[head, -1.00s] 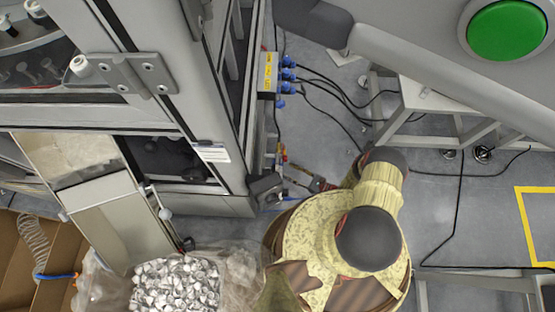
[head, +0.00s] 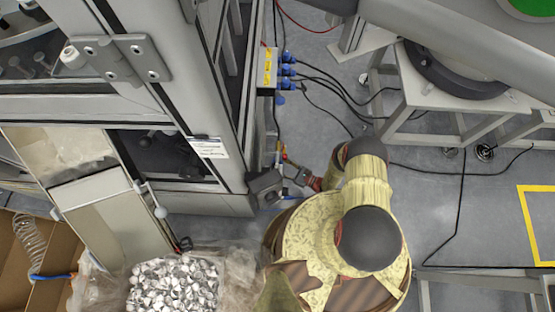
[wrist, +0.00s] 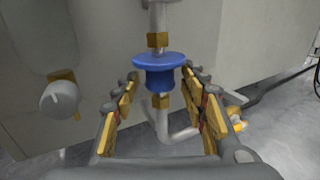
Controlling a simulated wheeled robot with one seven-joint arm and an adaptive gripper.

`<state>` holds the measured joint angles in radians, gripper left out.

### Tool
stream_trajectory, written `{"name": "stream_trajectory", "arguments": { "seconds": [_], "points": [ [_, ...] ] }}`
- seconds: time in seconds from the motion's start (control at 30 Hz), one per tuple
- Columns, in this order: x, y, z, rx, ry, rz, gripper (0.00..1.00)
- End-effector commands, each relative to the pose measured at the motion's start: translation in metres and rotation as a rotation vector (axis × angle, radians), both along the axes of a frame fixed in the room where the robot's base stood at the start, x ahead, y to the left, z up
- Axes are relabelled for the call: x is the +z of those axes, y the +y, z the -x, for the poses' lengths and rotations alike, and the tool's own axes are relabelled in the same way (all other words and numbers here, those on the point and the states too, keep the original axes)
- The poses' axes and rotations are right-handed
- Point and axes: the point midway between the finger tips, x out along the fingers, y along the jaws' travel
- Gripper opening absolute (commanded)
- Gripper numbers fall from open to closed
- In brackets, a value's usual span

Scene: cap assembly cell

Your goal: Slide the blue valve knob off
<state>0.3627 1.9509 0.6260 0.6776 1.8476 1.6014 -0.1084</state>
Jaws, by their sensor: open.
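The blue valve knob (wrist: 160,72) shows in the middle of the wrist view. It has a wide flange on top and a narrower body, and sits around an upright grey pipe with brass fittings above and below it. My gripper (wrist: 162,90) is open, with its yellow-and-grey fingers to the left and right of the knob. I see gaps between the fingers and the knob; how far ahead the knob lies is hard to tell. In the head view my gripper (head: 300,178) is small, beside the lower corner of the machine, and I cannot make out the knob there.
A white round knob (wrist: 62,98) is on the wall at the left. A bag of white caps (head: 175,285) lies at lower left.

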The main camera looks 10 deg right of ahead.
Motion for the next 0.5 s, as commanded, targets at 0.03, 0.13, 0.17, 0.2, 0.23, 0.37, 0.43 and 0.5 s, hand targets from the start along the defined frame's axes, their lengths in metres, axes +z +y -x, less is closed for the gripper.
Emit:
{"name": "stream_trajectory", "arguments": {
  "seconds": [0.03, 0.13, 0.17, 0.2, 0.23, 0.37, 0.43, 0.5],
  "points": [
    [0.0, 0.0011, -0.0005, 0.001, 0.0, 0.0, 0.43],
    [0.0002, 0.0015, -0.0012, 0.0, 0.0, 0.0, 0.43],
    [0.0002, 0.0015, -0.0012, 0.0, 0.0, 0.0, 0.43],
    [0.0002, 0.0014, -0.0013, -0.001, 0.0, 0.0, 0.43],
    [0.0003, 0.0013, -0.0014, -0.001, 0.0, 0.0, 0.43],
    [0.0002, 0.0013, -0.0013, -0.001, 0.0, 0.0, 0.4],
    [0.0003, 0.0012, -0.0014, -0.001, 0.0, 0.0, 0.36],
    [0.0002, 0.0012, -0.0014, -0.001, 0.0, 0.0, 0.32]
  ]
}}
